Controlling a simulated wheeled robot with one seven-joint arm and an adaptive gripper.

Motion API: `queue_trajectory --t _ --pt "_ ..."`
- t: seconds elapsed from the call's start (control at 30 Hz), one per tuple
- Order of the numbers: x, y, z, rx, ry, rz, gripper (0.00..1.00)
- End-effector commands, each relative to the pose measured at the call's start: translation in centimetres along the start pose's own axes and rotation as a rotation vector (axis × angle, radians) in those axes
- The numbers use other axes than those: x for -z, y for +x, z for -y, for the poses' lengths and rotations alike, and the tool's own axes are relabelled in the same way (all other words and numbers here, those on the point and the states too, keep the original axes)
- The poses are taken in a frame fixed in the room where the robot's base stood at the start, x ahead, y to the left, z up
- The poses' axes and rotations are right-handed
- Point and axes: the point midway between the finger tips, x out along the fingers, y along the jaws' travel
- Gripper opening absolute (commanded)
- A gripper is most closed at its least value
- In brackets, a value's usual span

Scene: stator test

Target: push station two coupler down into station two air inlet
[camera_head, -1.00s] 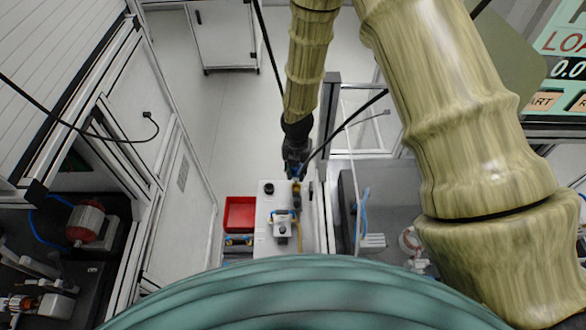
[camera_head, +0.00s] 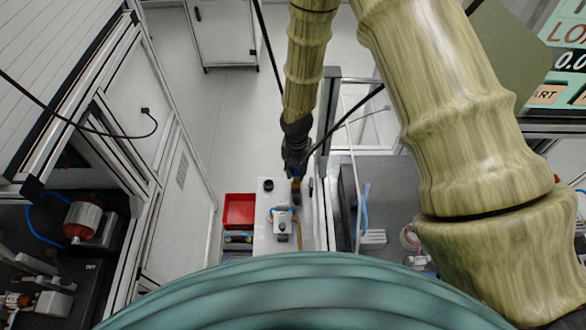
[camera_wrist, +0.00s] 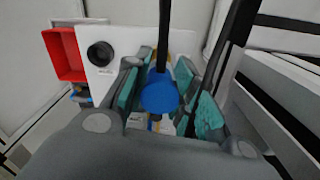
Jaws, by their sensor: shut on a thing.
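My gripper (camera_wrist: 164,72) has its teal-padded fingers on both sides of the blue coupler (camera_wrist: 159,96), with a black hose rising from it. In the head view, my gripper (camera_head: 296,174) points down over the far right part of the white station block (camera_head: 264,226). The coupler is mostly hidden there. A small brownish fitting (camera_head: 296,187) shows just below the fingertips. The air inlet itself is hidden under the coupler and fingers, so I cannot tell whether the two are touching or how deep the coupler sits.
A red bin (camera_head: 239,209) stands left of the white block and also shows in the wrist view (camera_wrist: 65,55). A black round knob (camera_wrist: 100,53) stands on the block. A grey frame post (camera_head: 326,150) rises close to the right of my gripper.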

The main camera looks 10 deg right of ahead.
Motion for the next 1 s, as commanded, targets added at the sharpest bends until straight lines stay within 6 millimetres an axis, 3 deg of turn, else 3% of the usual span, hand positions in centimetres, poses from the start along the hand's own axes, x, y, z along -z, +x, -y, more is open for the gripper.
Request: queue_trajectory --t 1.0 --pt "0.1 1.4 0.0 0.000 0.000 0.000 0.00"
